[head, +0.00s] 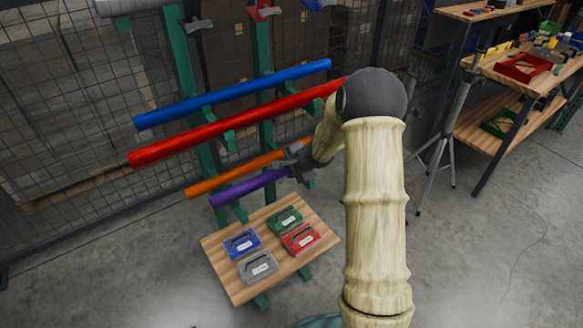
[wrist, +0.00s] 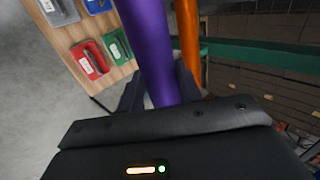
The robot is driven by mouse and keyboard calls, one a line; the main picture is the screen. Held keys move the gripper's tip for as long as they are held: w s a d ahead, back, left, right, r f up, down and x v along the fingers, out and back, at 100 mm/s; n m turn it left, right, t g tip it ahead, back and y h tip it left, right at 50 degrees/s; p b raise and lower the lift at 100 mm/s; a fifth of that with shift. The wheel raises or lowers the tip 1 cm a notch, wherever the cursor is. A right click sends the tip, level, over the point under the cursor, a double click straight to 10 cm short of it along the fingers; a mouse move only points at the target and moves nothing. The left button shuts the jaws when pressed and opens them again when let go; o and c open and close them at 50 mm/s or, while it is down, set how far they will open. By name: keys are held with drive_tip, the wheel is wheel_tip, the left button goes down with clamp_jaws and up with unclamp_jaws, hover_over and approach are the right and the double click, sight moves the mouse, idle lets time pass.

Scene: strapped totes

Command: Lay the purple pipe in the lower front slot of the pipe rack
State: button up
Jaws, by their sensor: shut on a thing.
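The purple pipe (head: 250,187) is at the lower front of the green pipe rack (head: 263,100), just below and in front of the orange pipe (head: 235,173). My gripper (head: 299,160) is shut on the purple pipe near its right end. In the wrist view the purple pipe (wrist: 150,50) runs between the fingers of my gripper (wrist: 160,92), with the orange pipe (wrist: 188,45) beside it. Whether the purple pipe touches the rack's lower arm cannot be told.
A red pipe (head: 225,125) and a blue pipe (head: 235,94) lie on higher rack arms. A low wooden platform (head: 228,268) below carries blue, green, red and grey cases. A tripod (head: 440,150) and workbench (head: 515,85) stand at right. The floor at front right is clear.

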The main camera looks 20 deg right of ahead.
wheel_tip(320, 180, down, 6)
drive_tip(key=b, duration=0.7)
drive_tip(key=shift+f, duration=0.2)
drive_tip(key=o, duration=1.3)
drive_tip(key=shift+r, duration=0.1)
drive_tip(key=p+v, duration=0.3)
drive_tip(key=v, duration=1.4)
drive_tip(key=shift+s+r, duration=0.1)
drive_tip(key=shift+s, duration=0.05)
